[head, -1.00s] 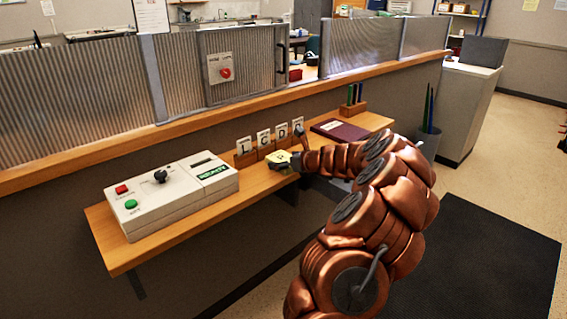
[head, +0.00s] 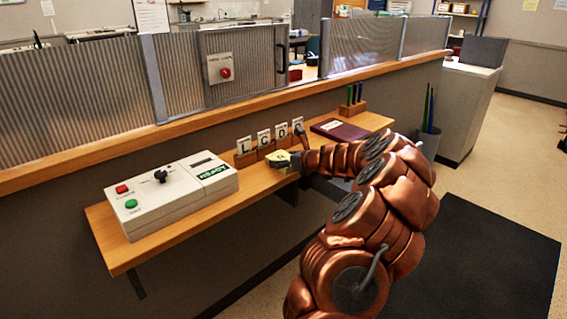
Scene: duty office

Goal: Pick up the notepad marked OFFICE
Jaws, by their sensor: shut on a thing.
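A small yellow pad (head: 277,156) is at my gripper, over the narrow wooden shelf, in front of the letter cards. Its marking is too small to read, so I cannot tell if it says OFFICE. My gripper (head: 287,162) is shut on this yellow pad, its dark fingers partly covering it. I cannot tell whether the pad touches the shelf. A dark purple book or pad (head: 343,130) with a small pale label lies flat on the shelf, right of my gripper, and its label is unreadable too.
A white control box (head: 170,195) with red and green buttons and a black knob stands on the shelf's left part. Several letter cards (head: 264,138) stand upright behind my gripper. A pen block (head: 353,108) is at the back right. A ribbed partition rises behind the shelf (head: 115,255).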

